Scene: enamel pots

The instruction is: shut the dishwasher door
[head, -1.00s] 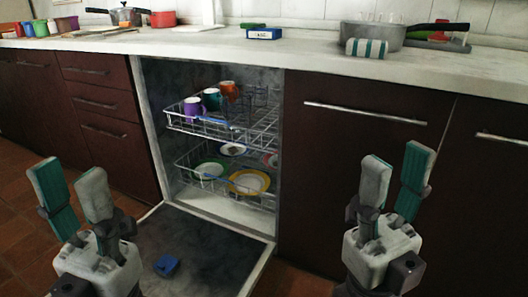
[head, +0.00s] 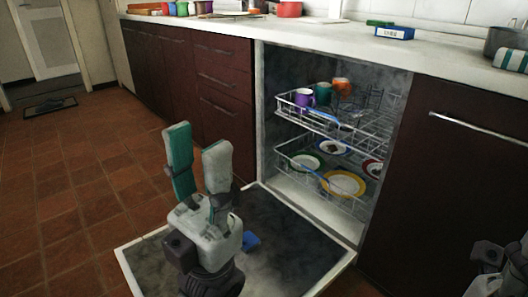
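The dishwasher door (head: 290,262) is folded down flat, low in front of the open dishwasher (head: 262,130). A small blue part (head: 250,240) shows on its inner face. The upper rack (head: 345,122) holds several coloured mugs, and the lower rack (head: 300,165) holds plates; both sit inside the cavity. My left gripper (head: 197,138) is open and empty, fingers up, in front of the door's left part and hiding some of it. I cannot tell whether it touches the door. My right gripper (head: 492,268) is only partly in view at the bottom right corner, and its fingers are not clear.
The tiled floor (head: 70,215) is clear to the left of the door. Dark drawers (head: 220,85) and a dark cabinet (head: 455,180) flank the dishwasher. The white counter (head: 300,30) above carries a red pot (head: 289,9), a blue box (head: 395,32) and a grey pot (head: 505,40).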

